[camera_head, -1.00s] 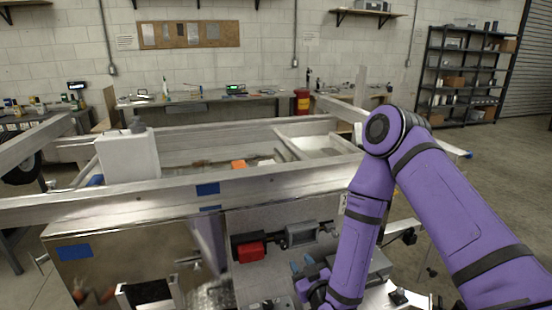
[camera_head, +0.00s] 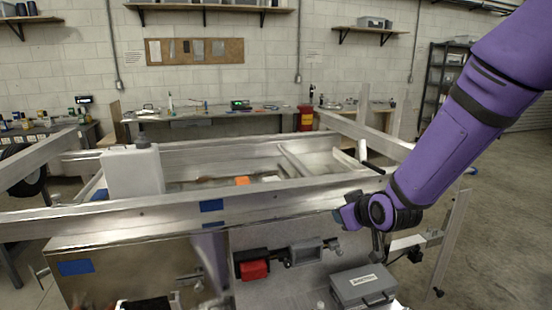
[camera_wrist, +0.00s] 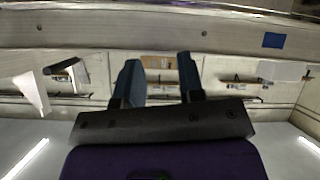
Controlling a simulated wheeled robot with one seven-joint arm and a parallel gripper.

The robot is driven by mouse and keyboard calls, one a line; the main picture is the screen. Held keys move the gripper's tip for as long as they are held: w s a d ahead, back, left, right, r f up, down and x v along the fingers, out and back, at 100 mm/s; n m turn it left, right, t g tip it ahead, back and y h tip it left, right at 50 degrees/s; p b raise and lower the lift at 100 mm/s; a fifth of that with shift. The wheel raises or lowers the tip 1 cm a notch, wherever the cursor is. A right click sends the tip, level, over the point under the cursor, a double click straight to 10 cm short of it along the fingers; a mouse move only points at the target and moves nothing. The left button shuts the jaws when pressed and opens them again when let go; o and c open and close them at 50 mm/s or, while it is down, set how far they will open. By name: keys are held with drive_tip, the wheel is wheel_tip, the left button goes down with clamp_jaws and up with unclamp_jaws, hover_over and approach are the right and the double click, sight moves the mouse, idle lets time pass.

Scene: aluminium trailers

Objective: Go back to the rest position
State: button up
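My gripper (camera_head: 345,214) is in front of the trailer's front rail, right of the middle in the head view. My purple arm reaches down to it from the upper right. In the wrist view, the two blue fingers (camera_wrist: 157,62) stand apart with nothing between them. The head view shows the fingers too small to see the gap.
The aluminium trailer frame (camera_head: 130,215) spans the view, with a white jug (camera_head: 133,172) at its left. Below the rail are a red-and-black part (camera_head: 254,265), a grey clamp-like device (camera_head: 304,252) and a grey toolbox (camera_head: 362,286). Open floor lies right.

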drive_tip(key=s+d+r+m+g+h, duration=0.2)
drive_tip(key=s+d+r, duration=0.35)
drive_tip(key=r, duration=0.25)
drive_tip(key=s+d+r+m+g, duration=0.2)
drive_tip(key=s+d+r, duration=0.1)
drive_tip(key=s, duration=0.9)
drive_tip(key=s+d+r+m+g+h, duration=0.1)
drive_tip(key=s+d+r, duration=0.3)
drive_tip(key=s, duration=0.8)
drive_tip(key=shift+d+r+m+g, duration=0.25)
drive_tip(key=shift+r+m+g, duration=0.25)
drive_tip(key=shift+r, duration=0.4)
